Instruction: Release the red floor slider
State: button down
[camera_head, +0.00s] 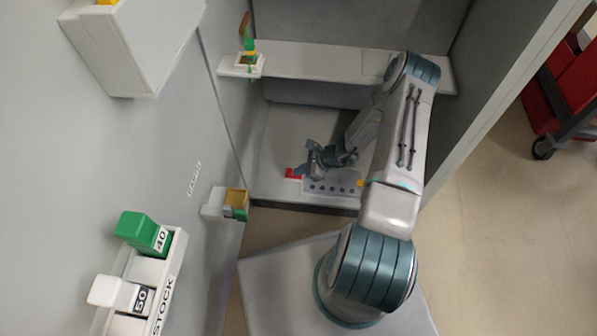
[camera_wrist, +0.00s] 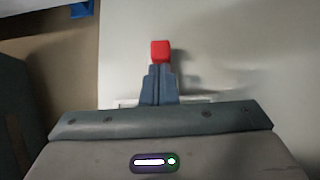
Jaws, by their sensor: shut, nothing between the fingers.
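The red floor slider (camera_head: 293,174) shows in the head view as a small red block on the cabinet floor, at the left end of a grey plate (camera_head: 331,186) with a row of dark holes. My gripper (camera_head: 308,165) is low over that plate, just right of the red block. In the wrist view the red block (camera_wrist: 160,50) stands right at the tips of my shut fingers (camera_wrist: 160,72). The fingers are together with nothing between them. Whether the tips touch the red block, I cannot tell. A pale strip behind the fingers is mostly hidden by my gripper.
A shelf (camera_head: 310,62) crosses the cabinet above, with a small box (camera_head: 242,66) at its left end. A wall box (camera_head: 226,204) sits at the left opening edge. The STOCK rack (camera_head: 172,278) holds green and white blocks. An orange piece (camera_head: 360,183) lies at the plate's right end.

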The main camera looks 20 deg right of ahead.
jog(key=shift+w+a, duration=0.1)
jog(key=shift+a, duration=0.1)
jog(key=d, duration=0.1)
jog(key=s+d, duration=0.1)
jog(key=d, duration=0.1)
jog(key=p+v, duration=0.2)
jog(key=v, duration=0.3)
jog(key=p+v, duration=0.1)
jog(key=v, duration=0.5)
jog(key=shift+s+d+f+p, duration=0.2)
jog(key=shift+f+p, duration=0.1)
jog(key=shift+p, duration=0.05)
